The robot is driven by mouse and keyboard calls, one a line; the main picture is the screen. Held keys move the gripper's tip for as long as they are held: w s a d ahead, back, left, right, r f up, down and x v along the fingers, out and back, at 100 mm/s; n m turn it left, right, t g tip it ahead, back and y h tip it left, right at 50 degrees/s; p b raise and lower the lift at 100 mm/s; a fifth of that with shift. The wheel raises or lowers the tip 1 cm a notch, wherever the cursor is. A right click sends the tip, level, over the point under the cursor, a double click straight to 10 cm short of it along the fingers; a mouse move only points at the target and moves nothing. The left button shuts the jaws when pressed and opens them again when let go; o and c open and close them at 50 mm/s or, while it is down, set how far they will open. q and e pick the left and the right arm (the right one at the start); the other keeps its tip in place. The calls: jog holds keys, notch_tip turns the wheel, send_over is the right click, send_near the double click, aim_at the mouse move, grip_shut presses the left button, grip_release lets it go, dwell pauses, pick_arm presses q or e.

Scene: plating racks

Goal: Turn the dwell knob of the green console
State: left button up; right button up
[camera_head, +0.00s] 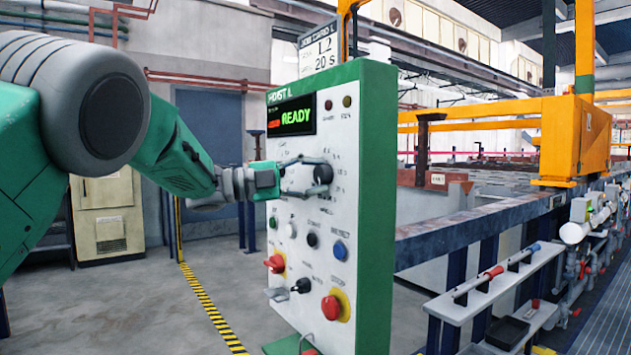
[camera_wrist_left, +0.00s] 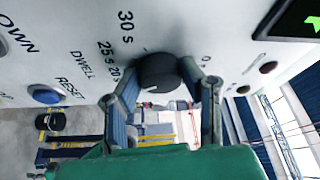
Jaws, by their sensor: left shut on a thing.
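The green console (camera_head: 374,210) stands upright in the middle of the head view, with a white front panel and a lit display (camera_head: 292,116) reading READY. My left gripper (camera_head: 318,174) reaches the upper panel from the left, and its fingers mostly hide the knob there. In the left wrist view the black dwell knob (camera_wrist_left: 159,72) sits between the two fingers of my left gripper (camera_wrist_left: 165,75), which is shut on it. DWELL and the marks 30 s, 25 s and 20 s are printed beside it. My right gripper is in neither view.
A job card (camera_head: 320,51) above the console reads 20 s. Below the knob are a blue button (camera_head: 340,251), a red mushroom button (camera_head: 332,307) and a black selector (camera_head: 302,286). A white shelf (camera_head: 490,285) and rail stand right; floor left is open.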

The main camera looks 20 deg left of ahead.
pick_arm(q)
jog(key=shift+f+m, duration=0.3)
jog(key=shift+m, duration=0.2)
jog(key=o, duration=1.1)
jog(key=shift+o, duration=0.2)
jog(key=shift+r, duration=0.1)
jog(key=shift+s+a+r, duration=0.1)
jog(key=shift+a, duration=0.05)
jog(key=v, duration=1.1)
jog(key=shift+a, duration=0.4)
